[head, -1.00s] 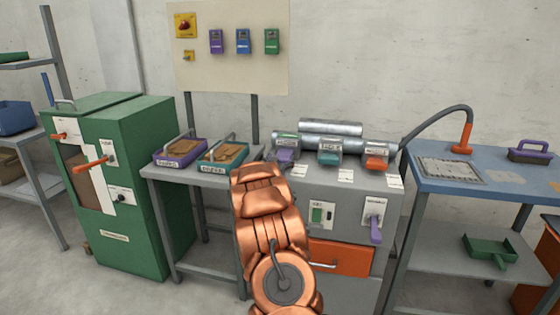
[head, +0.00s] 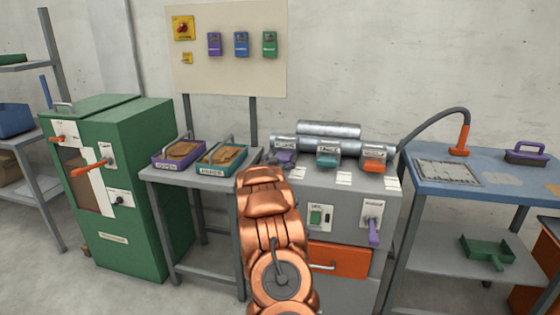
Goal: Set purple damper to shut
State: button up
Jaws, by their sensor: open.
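The purple damper (head: 286,157) is the leftmost of three coloured dampers on the metal pipes atop the grey machine (head: 345,205). The teal damper (head: 327,158) and the orange damper (head: 375,164) sit to its right. My copper arm rises from the bottom middle. My gripper (head: 272,160) shows small and dark beyond the arm, at the left side of the purple damper. Its jaws are open, but the arm hides part of them. I cannot tell whether they touch the damper. The damper's label is too small to read.
A purple lever (head: 373,232) and a green switch (head: 316,217) are on the machine's front, above an orange drawer (head: 340,261). Purple (head: 178,154) and teal (head: 221,157) trays stand on the left table. A green cabinet (head: 150,190) is farther left, a blue bench (head: 500,187) right.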

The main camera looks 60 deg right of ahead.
jog(key=v, duration=1.2)
dwell(0.3)
